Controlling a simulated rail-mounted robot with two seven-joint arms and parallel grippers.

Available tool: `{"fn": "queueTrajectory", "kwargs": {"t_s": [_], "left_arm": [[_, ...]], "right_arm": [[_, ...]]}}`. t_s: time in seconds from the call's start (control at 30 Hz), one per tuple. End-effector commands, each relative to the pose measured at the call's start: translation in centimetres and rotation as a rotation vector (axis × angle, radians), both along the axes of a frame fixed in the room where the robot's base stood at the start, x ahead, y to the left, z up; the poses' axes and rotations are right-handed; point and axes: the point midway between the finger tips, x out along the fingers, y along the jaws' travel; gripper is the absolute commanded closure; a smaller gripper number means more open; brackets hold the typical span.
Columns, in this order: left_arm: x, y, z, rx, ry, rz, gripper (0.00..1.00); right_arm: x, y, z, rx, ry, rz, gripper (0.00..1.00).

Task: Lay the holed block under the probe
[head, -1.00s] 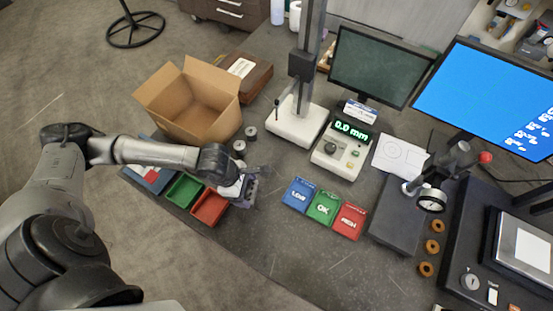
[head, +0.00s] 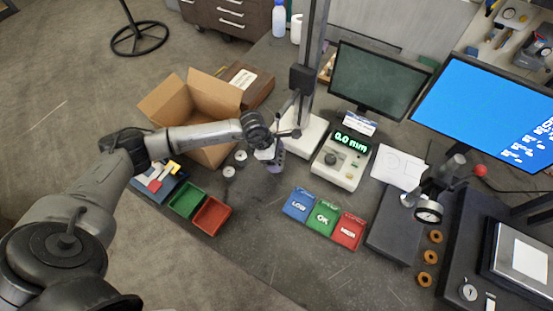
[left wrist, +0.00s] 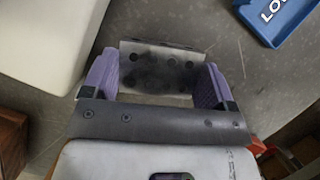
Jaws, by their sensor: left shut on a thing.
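My left gripper (head: 275,163) is shut on the holed block in mid-table, just in front of the gauge stand. In the left wrist view the holed block (left wrist: 160,68) is a grey metal plate with several dark holes, held between the two purple fingers (left wrist: 158,85). In the head view the gripper mostly hides it. The gauge stand has a tall grey column, a dark probe head (head: 302,78) and a white base (head: 309,133); the arm's end covers part of it. The probe tip is too small to make out. My right gripper is not in view.
A readout box (head: 343,160) shows 0.0 mm right of the stand. Blue LOW (head: 299,204), green OK (head: 323,216) and red HIGH (head: 348,231) trays lie in front. An open carton (head: 190,105) stands left.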

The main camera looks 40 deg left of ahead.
Motion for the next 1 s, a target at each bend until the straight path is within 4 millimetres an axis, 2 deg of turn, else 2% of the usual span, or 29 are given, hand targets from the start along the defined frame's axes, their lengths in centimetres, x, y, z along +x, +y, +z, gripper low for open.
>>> {"fn": "queueTrajectory", "kwargs": {"t_s": [0.17,0.5,0.9,0.93,1.0], "left_arm": [[0.6,0.0,-0.1,-0.002,-0.001,0.000,0.68],[0.6,0.1,-3.2,-0.001,-0.002,0.000,0.68],[0.6,0.1,-3.7,0.000,-0.003,0.000,0.68],[0.5,0.1,-3.7,0.000,0.000,0.000,0.19],[0.5,0.1,-3.7,0.000,0.000,0.000,0.12]], "right_arm": [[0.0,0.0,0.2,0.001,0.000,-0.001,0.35],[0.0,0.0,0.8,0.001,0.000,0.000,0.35],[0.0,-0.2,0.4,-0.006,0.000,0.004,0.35],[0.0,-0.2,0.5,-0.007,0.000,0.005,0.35],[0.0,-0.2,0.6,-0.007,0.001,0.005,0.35]]}}
